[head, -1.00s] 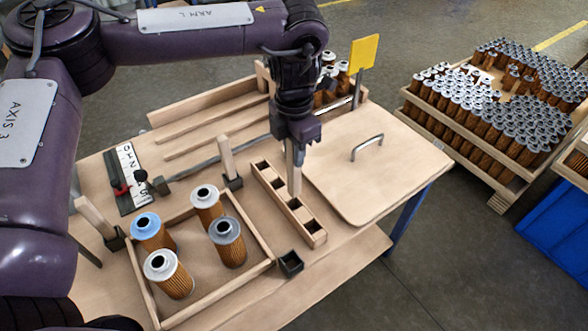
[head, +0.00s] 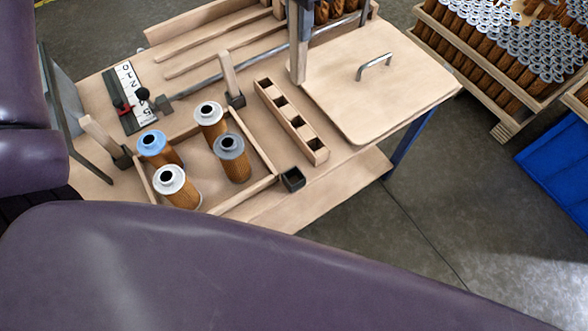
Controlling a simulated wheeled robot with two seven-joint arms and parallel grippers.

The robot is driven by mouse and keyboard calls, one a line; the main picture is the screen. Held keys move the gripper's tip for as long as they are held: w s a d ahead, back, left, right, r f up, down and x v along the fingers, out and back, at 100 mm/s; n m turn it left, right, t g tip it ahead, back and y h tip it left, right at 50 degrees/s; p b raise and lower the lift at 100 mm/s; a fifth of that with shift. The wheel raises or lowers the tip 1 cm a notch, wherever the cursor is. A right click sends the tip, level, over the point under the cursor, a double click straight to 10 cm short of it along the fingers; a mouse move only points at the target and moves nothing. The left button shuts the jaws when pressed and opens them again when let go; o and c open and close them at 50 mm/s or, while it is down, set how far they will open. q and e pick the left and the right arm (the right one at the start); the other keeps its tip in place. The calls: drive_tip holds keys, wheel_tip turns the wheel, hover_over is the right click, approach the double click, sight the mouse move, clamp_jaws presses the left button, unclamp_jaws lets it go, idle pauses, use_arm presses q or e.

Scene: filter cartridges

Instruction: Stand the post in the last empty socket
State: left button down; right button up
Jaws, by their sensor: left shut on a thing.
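My left gripper (head: 299,22) is at the top edge of the head view, shut on a pale wooden post (head: 299,62). The post hangs upright, its lower end showing beside the left edge of the board with a handle; I cannot tell its height. An empty dark square socket (head: 292,179) sits near the table's front edge, right of the filter tray. Two other dark sockets hold posts: an upright-looking one (head: 229,73) behind the tray and a leaning-looking one (head: 98,135) at its left. My right gripper is not in view.
A wooden block (head: 320,157) with several empty square holes lies between the tray (head: 242,199) of filter cartridges and the handled board (head: 420,85). A gauge plate (head: 125,85) lies at left. A crate of filters (head: 505,105) stands right. My arm covers the lower view.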

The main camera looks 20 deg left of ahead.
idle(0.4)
use_arm(q)
drive_tip(key=s+d+f+m+p, duration=0.4)
drive_tip(key=s+f+m+p, duration=0.5)
drive_tip(key=s+f+m, duration=0.5)
drive_tip(key=m, duration=0.4)
drive_tip(key=shift+s+f+p, duration=0.2)
drive_tip(key=shift+s+p, duration=0.05)
drive_tip(key=shift+p, duration=0.1)
idle(1.1)
drive_tip(key=shift+f+b, duration=0.15)
drive_tip(key=shift+b, duration=0.2)
drive_tip(key=shift+f+b, duration=2.6)
drive_tip(key=shift+f, duration=0.05)
drive_tip(key=c, duration=1.1)
unclamp_jaws()
